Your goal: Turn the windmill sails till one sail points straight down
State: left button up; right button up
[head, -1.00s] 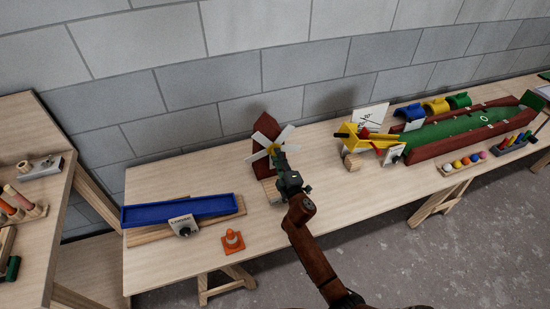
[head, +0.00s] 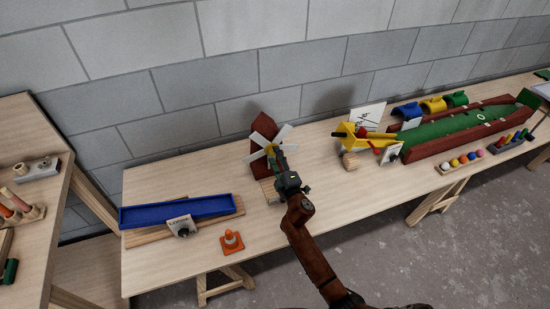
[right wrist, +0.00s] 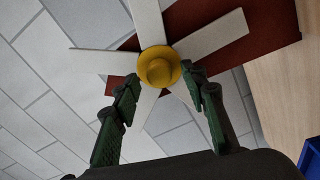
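The toy windmill has a dark red body (head: 263,126), white sails (head: 284,133) and a yellow hub (right wrist: 158,68). It stands toward the back of the long table. My right gripper (right wrist: 163,82) is in front of the sails, its green fingers apart on either side of the hub's near edge. One white sail (right wrist: 142,106) runs between the fingers; I cannot tell whether a finger touches it. Another sail is partly hidden behind the right-hand finger. In the head view my right gripper and arm cover the lower sails. My left gripper is not in view.
To the right stand a yellow toy (head: 360,137), a wooden block (head: 350,160) and a long red-and-green toy (head: 440,139). A grey block wall is behind.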

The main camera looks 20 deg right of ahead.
jog(key=s, duration=1.1)
jog(key=shift+s+a, duration=0.3)
jog(key=shift+a, duration=0.1)
